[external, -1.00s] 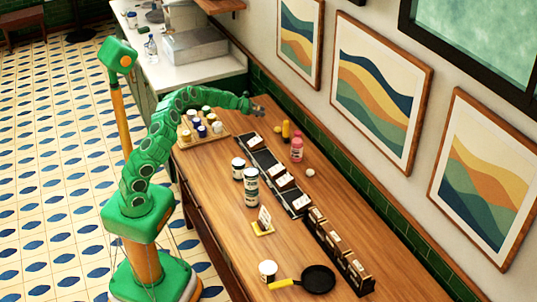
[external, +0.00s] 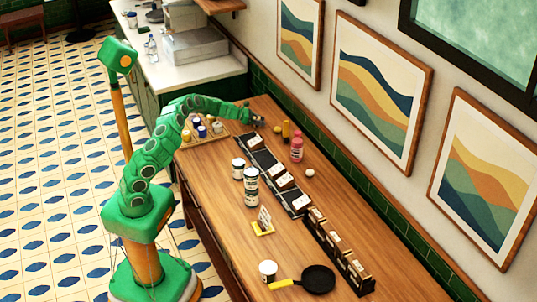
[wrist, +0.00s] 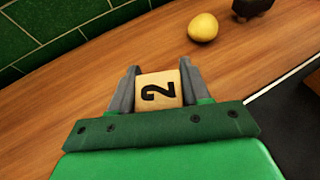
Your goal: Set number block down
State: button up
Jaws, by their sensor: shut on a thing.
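My gripper (wrist: 158,76) is shut on a light wooden number block (wrist: 160,90) marked with a black 2, seen between its grey fingers in the wrist view. In the external view my gripper (external: 259,121) is low over the far part of the wooden counter (external: 215,180), just beyond the far end of a dark strip that carries white number pieces. The block itself is too small to make out there. I cannot tell whether the block touches the counter.
A yellow egg-like object (wrist: 202,27) lies ahead of the gripper, with a dark object (wrist: 252,8) beyond it. The dark strip (external: 270,163) runs along the counter. A tray of cups (external: 186,141) stands left, a pink bottle (external: 297,150) right. The green-tiled wall is close behind.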

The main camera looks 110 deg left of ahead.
jog(key=o, duration=1.1)
jog(key=shift+f, duration=0.1)
jog(key=shift+c, duration=0.2)
jog(key=shift+v, duration=6.1)
jog(key=shift+w, duration=0.1)
